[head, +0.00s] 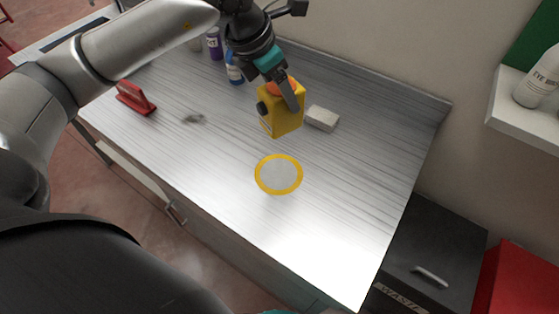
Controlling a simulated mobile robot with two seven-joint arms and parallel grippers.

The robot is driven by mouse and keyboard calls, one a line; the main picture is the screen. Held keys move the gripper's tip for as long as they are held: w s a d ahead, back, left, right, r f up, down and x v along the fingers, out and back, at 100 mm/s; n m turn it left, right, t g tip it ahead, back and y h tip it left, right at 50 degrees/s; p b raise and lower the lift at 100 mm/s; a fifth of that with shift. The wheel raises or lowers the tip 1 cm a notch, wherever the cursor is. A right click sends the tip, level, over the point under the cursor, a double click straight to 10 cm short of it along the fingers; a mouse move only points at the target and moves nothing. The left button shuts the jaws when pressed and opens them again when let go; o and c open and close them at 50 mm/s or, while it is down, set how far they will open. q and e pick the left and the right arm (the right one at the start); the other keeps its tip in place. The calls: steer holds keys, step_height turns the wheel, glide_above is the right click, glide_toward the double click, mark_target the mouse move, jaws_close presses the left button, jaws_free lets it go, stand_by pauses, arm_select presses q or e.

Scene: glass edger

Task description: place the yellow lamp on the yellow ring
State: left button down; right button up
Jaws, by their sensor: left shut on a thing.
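The yellow lamp (283,116) is a boxy yellow body with an orange top and a dark knob on its left side. My left gripper (290,92) is shut on its upper part and holds it over the metal worktop, behind the ring in the picture. The gap beneath the lamp is hard to judge. The yellow ring (260,186) lies flat on the worktop, in front of the lamp and fully visible, with nothing on it.
The brushed metal worktop (350,200) is clear around the ring. A pale block (323,118) lies right of the lamp. A red-handled tool (135,97) lies at left. A blue-white bottle (234,68) and purple bottle (215,44) stand behind. A shelf (521,110) juts out at right.

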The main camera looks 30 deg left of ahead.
arm_select(q)
step_height(320, 180, down, 18)
steer(key=shift+f, duration=0.1)
steer(key=shift+f, duration=0.1)
stand_by(0.4)
jaws_free()
steer(key=v, duration=1.2)
steer(key=shift+a, duration=0.1)
